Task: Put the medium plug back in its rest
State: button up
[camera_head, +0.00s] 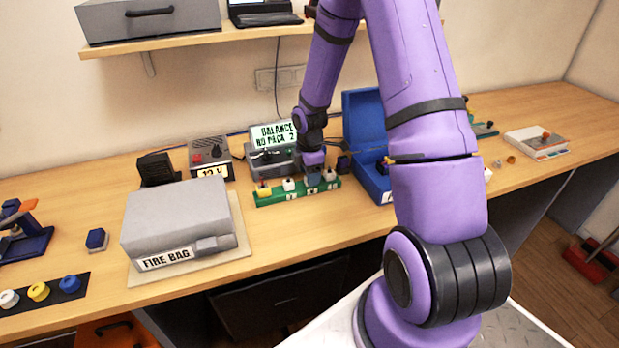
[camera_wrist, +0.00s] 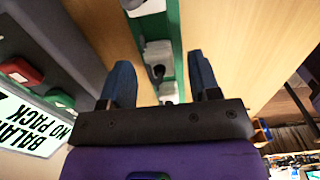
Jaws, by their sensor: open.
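A green rest strip (camera_head: 272,199) lies on the bench in front of the display unit. Several small plugs stand along it: one with a yellow base (camera_head: 263,189), a white one (camera_head: 288,184) and another white one (camera_head: 330,175). My gripper (camera_head: 313,176) points down at the strip, between the two white plugs, and hides part of it. In the wrist view my gripper (camera_wrist: 161,75) has its two dark blue fingers apart. The green strip (camera_wrist: 174,50) and a white plug (camera_wrist: 157,53) with a dark top show between them. I cannot tell which plug is the medium one.
The display unit (camera_head: 272,135), reading "BALANCE NO PACK 2", stands close behind the strip. A blue open case (camera_head: 362,110) is to the right. A grey fire bag (camera_head: 178,220) is to the left. The bench front before the strip is clear.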

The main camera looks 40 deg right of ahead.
notch_tip(320, 180, up, 9)
dwell(0.3)
jog(key=shift+f, duration=0.1)
dwell(0.4)
